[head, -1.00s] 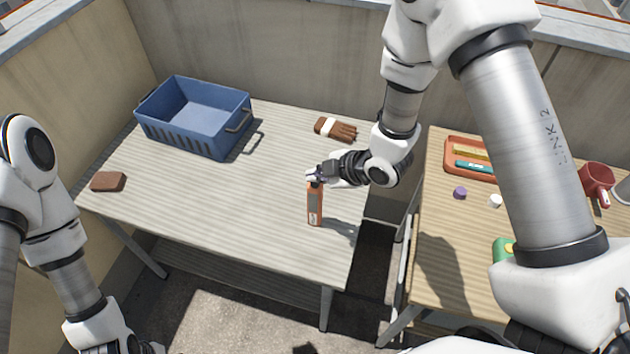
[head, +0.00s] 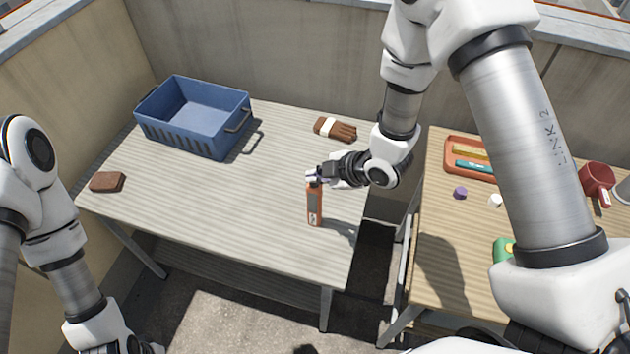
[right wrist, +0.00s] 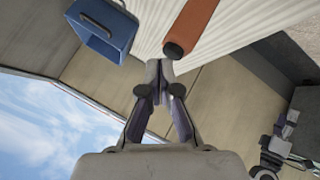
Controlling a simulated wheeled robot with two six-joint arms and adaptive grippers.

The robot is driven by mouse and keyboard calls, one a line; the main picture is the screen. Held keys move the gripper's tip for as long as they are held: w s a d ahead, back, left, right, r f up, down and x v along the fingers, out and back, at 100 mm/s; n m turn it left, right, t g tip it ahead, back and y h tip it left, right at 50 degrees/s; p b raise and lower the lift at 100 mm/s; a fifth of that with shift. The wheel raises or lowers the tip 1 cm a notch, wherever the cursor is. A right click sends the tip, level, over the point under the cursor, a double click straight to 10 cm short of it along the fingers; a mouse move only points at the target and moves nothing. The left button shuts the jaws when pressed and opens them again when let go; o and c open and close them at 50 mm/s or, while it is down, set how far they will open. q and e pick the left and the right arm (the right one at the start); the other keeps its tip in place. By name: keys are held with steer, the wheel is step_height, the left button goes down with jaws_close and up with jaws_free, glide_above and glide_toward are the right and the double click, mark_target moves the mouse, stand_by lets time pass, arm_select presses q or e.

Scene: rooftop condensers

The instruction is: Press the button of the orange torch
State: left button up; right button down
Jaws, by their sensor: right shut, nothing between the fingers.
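The orange torch (head: 314,205) stands upright near the front right of the grey slatted table, with a grey panel on its side. My right gripper (head: 313,177) is shut and empty, with its fingertips at the torch's top. In the head view the fingers cover the top, so I cannot make out the button or tell whether they touch it. In the right wrist view the torch (right wrist: 192,25) shows its dark end close to the closed fingertips (right wrist: 160,70). My left gripper (head: 128,347) is cut off at the bottom edge, so its jaws cannot be read.
A blue crate (head: 238,128) stands at the back left of the table. Brown gloves (head: 335,129) lie at the back, and a brown block (head: 107,182) at the left. A second table at right holds an orange tray (head: 450,160) and a red mug (head: 596,178). The table's middle is clear.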

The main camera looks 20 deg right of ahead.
mark_target(317, 185)
steer(key=shift+f, duration=0.3)
steer(key=shift+r, duration=0.5)
step_height(317, 185, up, 6)
steer(key=p, duration=0.5)
steer(key=shift+r, duration=0.1)
